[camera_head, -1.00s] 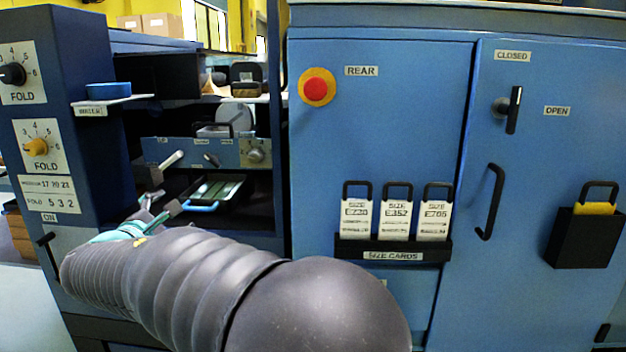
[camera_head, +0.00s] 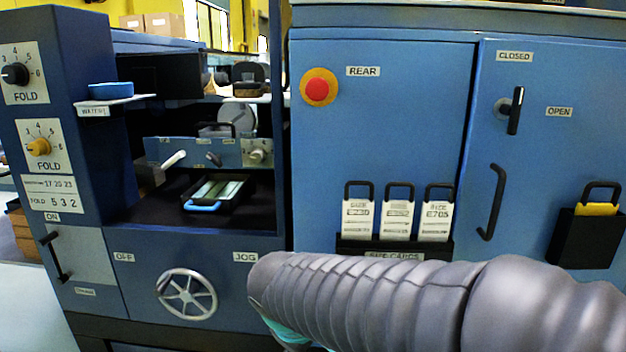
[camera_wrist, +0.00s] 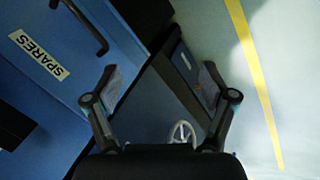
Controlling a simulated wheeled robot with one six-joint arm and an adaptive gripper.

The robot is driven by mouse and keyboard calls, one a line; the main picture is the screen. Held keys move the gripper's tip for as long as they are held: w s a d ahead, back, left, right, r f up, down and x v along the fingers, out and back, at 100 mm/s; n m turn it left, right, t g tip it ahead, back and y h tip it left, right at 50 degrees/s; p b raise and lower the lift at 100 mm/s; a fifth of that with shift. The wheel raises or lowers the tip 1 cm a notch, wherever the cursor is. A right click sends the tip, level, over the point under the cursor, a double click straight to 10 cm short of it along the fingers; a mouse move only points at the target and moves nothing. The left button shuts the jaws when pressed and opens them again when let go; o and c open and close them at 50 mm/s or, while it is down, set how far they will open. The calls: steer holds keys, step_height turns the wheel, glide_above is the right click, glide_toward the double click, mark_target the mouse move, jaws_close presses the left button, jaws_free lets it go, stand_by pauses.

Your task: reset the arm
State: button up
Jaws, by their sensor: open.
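My gripper (camera_wrist: 160,95) shows in the wrist view with its two fingers spread apart and nothing between them. Beyond the fingers are blue cabinet panels, a dark edge and the pale floor. In the head view my ribbed grey arm crosses the lower right in front of the blue machine. The gripper itself is hidden from the head view, apart from a teal part of my arm at the bottom.
The machine bay holds a tray with a blue handle (camera_head: 203,206). Below it is a handwheel (camera_head: 187,295). Size cards (camera_head: 398,218) stand in a black rack behind my arm. A red button (camera_head: 318,87) and door handle (camera_head: 491,202) are nearby. Pale floor (camera_wrist: 215,40) is open.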

steer(key=s+d+r+m+y, duration=0.1)
steer(key=s+d+m, duration=0.4)
steer(key=d, duration=0.3)
steer(key=s+d+r+m+t, duration=0.1)
steer(key=s+d+r+m, duration=0.1)
steer(key=s+d+m, duration=0.3)
steer(key=s+d, duration=0.1)
steer(key=d, duration=0.2)
steer(key=shift+s+d+r+y, duration=0.15)
steer(key=shift+s+y, duration=0.1)
steer(key=shift+y, duration=0.15)
